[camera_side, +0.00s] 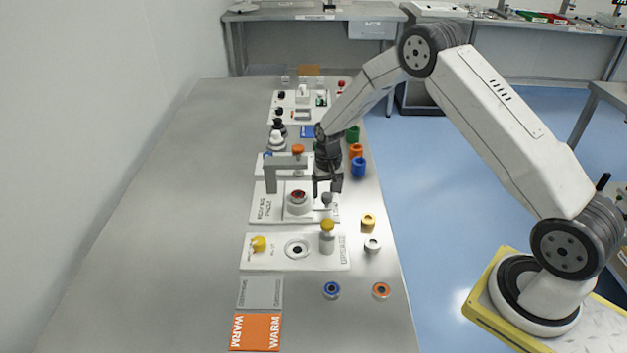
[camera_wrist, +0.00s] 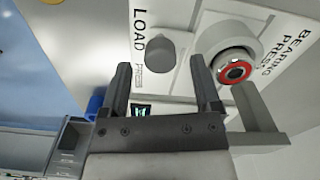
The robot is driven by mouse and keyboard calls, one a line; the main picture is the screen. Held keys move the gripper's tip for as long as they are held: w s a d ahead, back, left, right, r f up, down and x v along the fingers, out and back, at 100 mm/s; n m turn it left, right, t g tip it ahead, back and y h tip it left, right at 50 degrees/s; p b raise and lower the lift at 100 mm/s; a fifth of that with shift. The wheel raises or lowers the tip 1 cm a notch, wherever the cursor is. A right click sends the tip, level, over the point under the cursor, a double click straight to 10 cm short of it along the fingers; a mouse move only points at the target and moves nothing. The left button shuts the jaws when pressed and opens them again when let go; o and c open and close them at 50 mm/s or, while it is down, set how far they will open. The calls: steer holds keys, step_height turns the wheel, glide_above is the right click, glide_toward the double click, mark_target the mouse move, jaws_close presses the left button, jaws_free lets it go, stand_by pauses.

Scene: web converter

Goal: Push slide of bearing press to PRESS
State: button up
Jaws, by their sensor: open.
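The bearing press is a white plate (camera_side: 266,214) with a grey arch (camera_side: 271,172); in the wrist view its plate (camera_wrist: 185,20) reads BEARING PRESS and LOAD. A grey knob (camera_side: 327,199), seemingly the slide's handle, stands on its right part; it also shows in the wrist view (camera_wrist: 160,56) beside the LOAD lettering. A round pale holder with a red-ringed part (camera_side: 298,196) is left of the knob; the wrist view shows this red ring (camera_wrist: 234,72) near the arch (camera_wrist: 262,125). My gripper (camera_side: 328,189) is open and points down close to the knob. Contact cannot be told.
A white plate with a grey, yellow-topped post (camera_side: 327,237) lies nearer the camera. Blue (camera_side: 358,168), orange and green cups stand right of the press near the table edge. A yellow cup (camera_side: 368,222) is front right. The table's left half is clear.

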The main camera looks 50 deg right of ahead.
steer(key=shift+f, duration=0.8)
jaws_close()
stand_by(1.0)
